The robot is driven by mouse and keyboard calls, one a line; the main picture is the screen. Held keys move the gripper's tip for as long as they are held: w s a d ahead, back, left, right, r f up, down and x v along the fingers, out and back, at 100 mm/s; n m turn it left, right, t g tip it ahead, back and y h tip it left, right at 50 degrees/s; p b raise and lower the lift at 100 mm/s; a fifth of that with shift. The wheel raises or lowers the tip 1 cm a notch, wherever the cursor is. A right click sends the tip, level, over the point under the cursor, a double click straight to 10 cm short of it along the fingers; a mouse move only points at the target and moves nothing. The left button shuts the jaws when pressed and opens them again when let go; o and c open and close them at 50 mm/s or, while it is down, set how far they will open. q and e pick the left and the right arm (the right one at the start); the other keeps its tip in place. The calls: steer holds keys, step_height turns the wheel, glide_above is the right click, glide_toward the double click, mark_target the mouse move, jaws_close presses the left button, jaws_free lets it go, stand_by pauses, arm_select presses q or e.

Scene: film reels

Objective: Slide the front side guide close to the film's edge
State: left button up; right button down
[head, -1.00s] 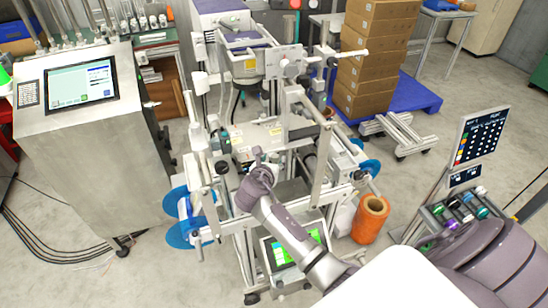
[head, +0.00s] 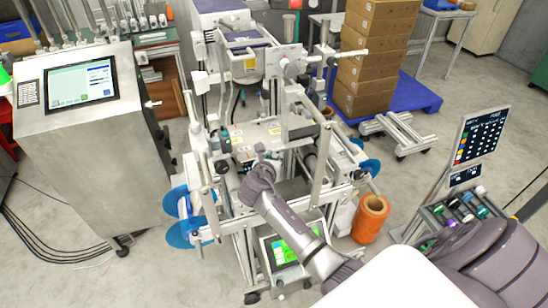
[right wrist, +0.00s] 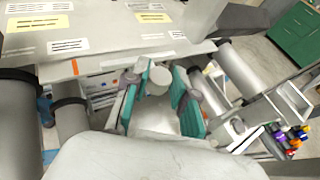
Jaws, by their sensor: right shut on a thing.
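My right gripper (head: 261,153) reaches into the front of the film machine (head: 275,133) from the lower right. In the right wrist view the teal pads of my right gripper (right wrist: 160,98) are shut on a pale grey, round-topped piece (right wrist: 158,80). This seems to be the front side guide, though its lower part is hidden between the fingers. Grey rollers lie on both sides of it, a left one (right wrist: 72,122) and a right one (right wrist: 240,68). I cannot make out the film's edge or its gap to the guide. My left gripper is not in view.
A labelled machine plate (right wrist: 105,50) lies just beyond the fingers. Blue reel discs (head: 180,205) stand at the machine's left. An orange roll (head: 371,215) stands at its right. A steel cabinet with a screen (head: 80,85) is at the left.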

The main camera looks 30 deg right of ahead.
steer(key=shift+w+d+r+p, duration=0.1)
steer(key=shift+w+r+p, duration=0.1)
steer(key=shift+w+p, duration=0.2)
steer(key=shift+w, duration=0.3)
steer(key=shift+w+d+f, duration=0.1)
steer(key=shift+w+f, duration=0.05)
steer(key=shift+f, duration=0.1)
steer(key=c, duration=0.9)
jaws_free()
steer(key=shift+c, duration=0.2)
steer(key=v, duration=1.2)
